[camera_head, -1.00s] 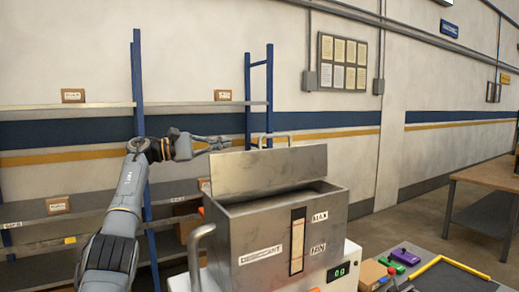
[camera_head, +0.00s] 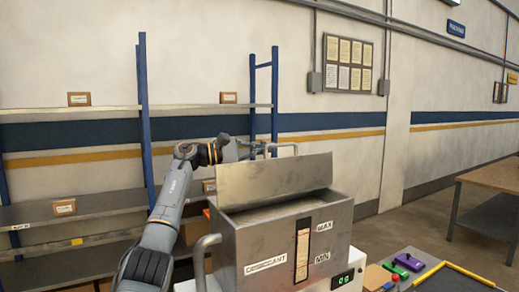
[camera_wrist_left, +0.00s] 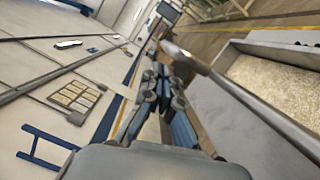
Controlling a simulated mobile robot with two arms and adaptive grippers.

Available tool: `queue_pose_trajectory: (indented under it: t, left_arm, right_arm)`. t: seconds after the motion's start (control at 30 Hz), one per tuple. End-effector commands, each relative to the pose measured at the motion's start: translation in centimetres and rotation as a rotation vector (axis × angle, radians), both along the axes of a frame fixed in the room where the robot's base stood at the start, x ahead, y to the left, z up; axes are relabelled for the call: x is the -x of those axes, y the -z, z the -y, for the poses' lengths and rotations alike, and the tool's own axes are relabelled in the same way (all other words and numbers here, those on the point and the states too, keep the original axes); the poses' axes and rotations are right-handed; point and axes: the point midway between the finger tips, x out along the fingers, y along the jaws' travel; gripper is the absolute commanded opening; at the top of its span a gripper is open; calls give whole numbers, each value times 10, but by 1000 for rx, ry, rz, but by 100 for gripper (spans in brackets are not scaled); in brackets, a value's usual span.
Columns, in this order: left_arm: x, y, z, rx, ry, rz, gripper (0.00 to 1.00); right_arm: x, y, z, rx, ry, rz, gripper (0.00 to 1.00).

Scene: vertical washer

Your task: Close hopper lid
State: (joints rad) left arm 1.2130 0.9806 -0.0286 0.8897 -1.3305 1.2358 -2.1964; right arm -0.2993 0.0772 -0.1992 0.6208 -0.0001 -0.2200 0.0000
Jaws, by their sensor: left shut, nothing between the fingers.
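The metal hopper (camera_head: 262,250) stands at the centre, labelled DESICCANT. Its lid (camera_head: 272,180) is raised and tilted up at the back edge, leaving the top open. A bent bar handle (camera_head: 284,147) sticks up behind the lid; in the left wrist view a metal bar (camera_wrist_left: 250,95) runs close to the fingers. My left gripper (camera_head: 256,149) is shut and empty, behind the lid's upper edge by the handle. The shut fingers show in the left wrist view (camera_wrist_left: 163,85). Whether they touch the handle or lid, I cannot tell. My right gripper is out of view.
Pale granules (camera_wrist_left: 275,78) lie inside the hopper. A side handle (camera_head: 203,255) sticks out at the hopper's left. Shelving (camera_head: 90,205) with small boxes stands behind my left arm. A display (camera_head: 343,277) and a purple item (camera_head: 408,262) are at the right front.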

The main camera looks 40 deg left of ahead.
Motion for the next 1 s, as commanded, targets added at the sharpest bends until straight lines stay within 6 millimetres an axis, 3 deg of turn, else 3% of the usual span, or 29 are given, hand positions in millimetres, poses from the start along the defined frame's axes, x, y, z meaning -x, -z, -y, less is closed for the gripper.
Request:
queue_pose_trajectory:
  t: [1.0]
  left_arm:
    - [5,-4,18,-69,1,19,0]
  right_arm:
    - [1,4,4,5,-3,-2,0]
